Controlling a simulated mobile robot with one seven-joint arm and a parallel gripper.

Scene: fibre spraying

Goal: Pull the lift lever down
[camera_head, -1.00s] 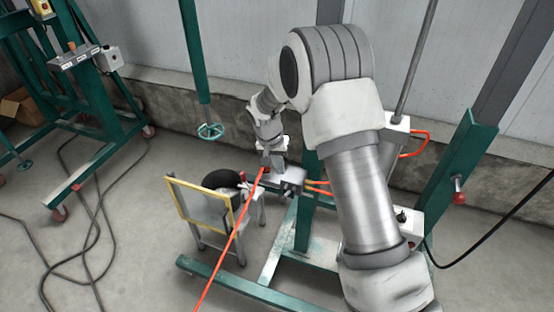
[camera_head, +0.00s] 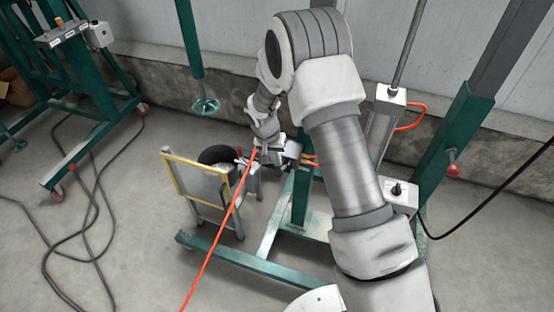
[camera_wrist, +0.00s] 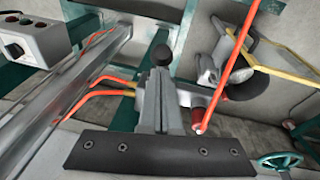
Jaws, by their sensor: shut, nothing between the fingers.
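I take this for the lift lever, though no label is legible. In the head view the grey block (camera_head: 292,150) shows small beside my gripper (camera_head: 270,143), and the knob is hard to make out. In the wrist view my gripper (camera_wrist: 155,152) is a dark screwed plate along the bottom edge. It is shut and empty, close to the block; contact cannot be told.
A red hose (camera_head: 215,245) passes close by my gripper. A yellow-edged frame (camera_head: 200,182) with a dark round part stands left of it. A green handwheel (camera_head: 205,106) hangs behind. A control box (camera_head: 400,196) and green post (camera_head: 462,140) stand right. Cables lie on the left floor.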

